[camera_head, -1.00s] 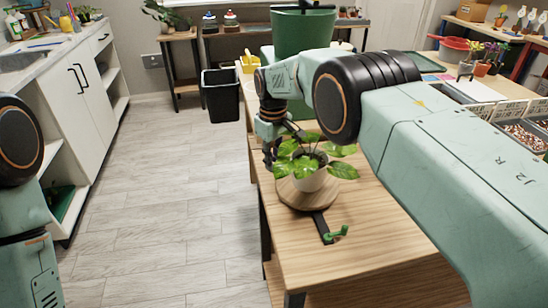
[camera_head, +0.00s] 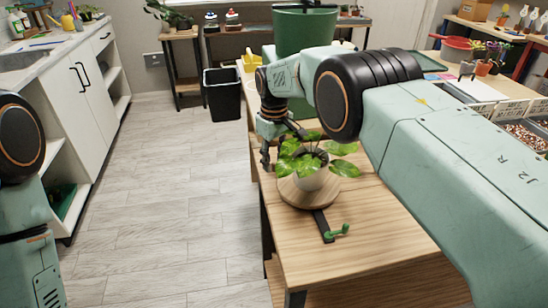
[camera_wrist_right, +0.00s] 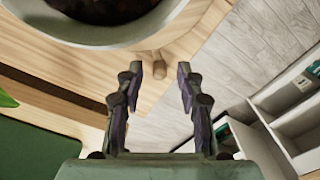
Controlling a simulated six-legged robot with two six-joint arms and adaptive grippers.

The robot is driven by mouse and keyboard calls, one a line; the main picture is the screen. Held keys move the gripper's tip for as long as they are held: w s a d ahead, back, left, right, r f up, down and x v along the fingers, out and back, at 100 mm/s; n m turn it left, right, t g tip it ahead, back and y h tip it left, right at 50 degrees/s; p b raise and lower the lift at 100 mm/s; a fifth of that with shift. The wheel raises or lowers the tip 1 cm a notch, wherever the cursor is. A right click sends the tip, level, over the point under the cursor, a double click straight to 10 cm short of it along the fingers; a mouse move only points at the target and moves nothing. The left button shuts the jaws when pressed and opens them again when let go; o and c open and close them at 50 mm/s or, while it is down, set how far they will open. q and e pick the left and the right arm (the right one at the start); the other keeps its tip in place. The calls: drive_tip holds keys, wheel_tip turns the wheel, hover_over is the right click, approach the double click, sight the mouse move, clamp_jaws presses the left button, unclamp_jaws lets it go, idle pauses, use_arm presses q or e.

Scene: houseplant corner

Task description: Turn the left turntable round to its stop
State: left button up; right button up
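A black bar (camera_head: 321,222) reaches from under the disc towards the front and ends at a green lever (camera_head: 338,231). In the wrist view, a wooden peg (camera_wrist_right: 166,72) stands at the disc's edge, just ahead of the fingertips. My right gripper (camera_wrist_right: 159,72) is open around the peg's line, without gripping it. In the head view, this gripper (camera_head: 267,155) is behind the plant, partly hidden. My left gripper is out of view.
A black bin (camera_head: 222,95) stands on the floor to the left. My right arm covers much of the right side.

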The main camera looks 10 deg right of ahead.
wheel_tip(320, 180, up, 12)
idle(0.6)
drive_tip(key=shift+f, duration=0.1)
